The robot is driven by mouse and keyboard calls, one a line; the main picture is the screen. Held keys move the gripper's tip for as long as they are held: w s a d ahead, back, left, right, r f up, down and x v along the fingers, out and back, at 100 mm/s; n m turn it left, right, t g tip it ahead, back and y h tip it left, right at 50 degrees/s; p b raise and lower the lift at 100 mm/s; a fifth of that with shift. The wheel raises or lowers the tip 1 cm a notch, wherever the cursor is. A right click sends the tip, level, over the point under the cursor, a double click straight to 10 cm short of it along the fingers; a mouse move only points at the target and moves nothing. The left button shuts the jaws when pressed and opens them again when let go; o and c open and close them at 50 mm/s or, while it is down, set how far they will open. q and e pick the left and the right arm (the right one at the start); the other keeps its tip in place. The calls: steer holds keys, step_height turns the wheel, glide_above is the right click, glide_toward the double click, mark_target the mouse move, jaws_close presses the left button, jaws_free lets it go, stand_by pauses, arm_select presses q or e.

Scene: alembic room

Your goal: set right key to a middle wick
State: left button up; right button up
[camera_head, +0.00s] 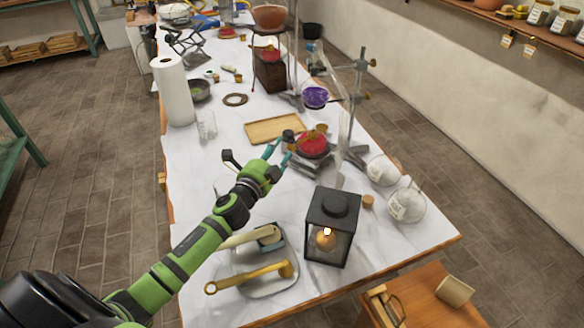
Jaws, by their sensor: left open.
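My left gripper (279,150) reaches in over the white table from the lower left. Its teal fingers are open and point at the near red-topped burner (313,146), just left of it. Nothing shows between the fingers. A small brownish knob-like part (321,129) shows at the burner's far edge; I cannot tell whether it is a key. The fingertips are close to the burner's left side, and I cannot tell if they touch it. No wick or key setting can be made out. My right gripper is not in view.
A lit black lantern (333,215) stands near the front, with two round glass flasks (405,206) to its right. A metal stand (357,100) rises behind the burner. A wooden tray (273,129) lies left of it. A glass beaker (207,126) stands farther left.

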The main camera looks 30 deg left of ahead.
arm_select(q)
steer(key=b, duration=0.4)
glide_toward(290, 150)
steer(key=w, duration=0.4)
steer(key=shift+w+a+f+p, duration=0.2)
steer(key=shift+w+p, duration=0.1)
steer(key=shift+w, duration=0.05)
steer(key=w, duration=0.4)
steer(key=shift+w+a+f, duration=0.1)
steer(key=shift+w+f, duration=0.1)
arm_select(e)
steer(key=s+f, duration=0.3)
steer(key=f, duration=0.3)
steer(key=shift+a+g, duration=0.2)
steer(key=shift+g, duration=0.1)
arm_select(q)
jaws_close()
